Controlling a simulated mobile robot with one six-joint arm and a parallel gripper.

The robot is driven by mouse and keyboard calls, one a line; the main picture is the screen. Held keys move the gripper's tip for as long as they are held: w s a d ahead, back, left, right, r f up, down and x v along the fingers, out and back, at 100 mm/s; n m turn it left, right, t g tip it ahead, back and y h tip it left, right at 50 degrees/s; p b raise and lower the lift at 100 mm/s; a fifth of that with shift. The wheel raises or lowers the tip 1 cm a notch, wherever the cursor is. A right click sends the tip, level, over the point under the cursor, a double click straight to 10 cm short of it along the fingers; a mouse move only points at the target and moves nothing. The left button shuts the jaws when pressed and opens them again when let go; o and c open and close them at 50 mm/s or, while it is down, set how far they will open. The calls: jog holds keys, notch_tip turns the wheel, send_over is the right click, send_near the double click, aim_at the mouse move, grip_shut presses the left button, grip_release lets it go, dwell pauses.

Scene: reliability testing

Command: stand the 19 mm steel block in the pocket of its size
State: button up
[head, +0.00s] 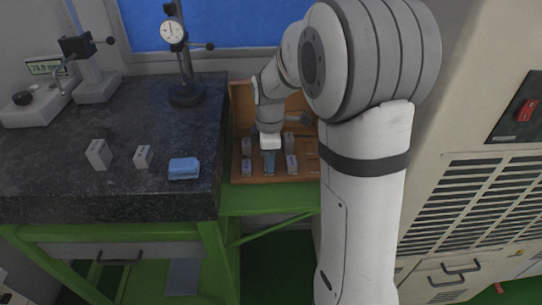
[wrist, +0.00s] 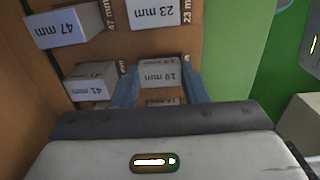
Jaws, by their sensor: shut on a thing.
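The 19 mm steel block (wrist: 160,76) is between the two blue fingers of my gripper (wrist: 159,88) in the wrist view, its marked face showing. My gripper is shut on it. The block is at the wooden case, and a printed 19 mm label shows on the wood just behind it. Its lower end is hidden, so I cannot tell how deep it sits in the pocket. In the head view my gripper (head: 269,163) points down into the wooden case (head: 240,108), between two columns of blocks; the held block is barely visible there.
Neighbouring blocks marked 23 mm (wrist: 158,12), 47 mm (wrist: 66,26) and 41 mm (wrist: 91,80) stand close by in the case. Two loose blocks (head: 98,154) (head: 143,156) and a blue item (head: 184,168) rest on the dark granite slab (head: 120,190). A dial gauge stand (head: 186,95) is behind.

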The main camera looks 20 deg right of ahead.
jog(key=shift+f, duration=0.25)
jog(key=o, duration=1.2)
jog(key=shift+c, duration=0.2)
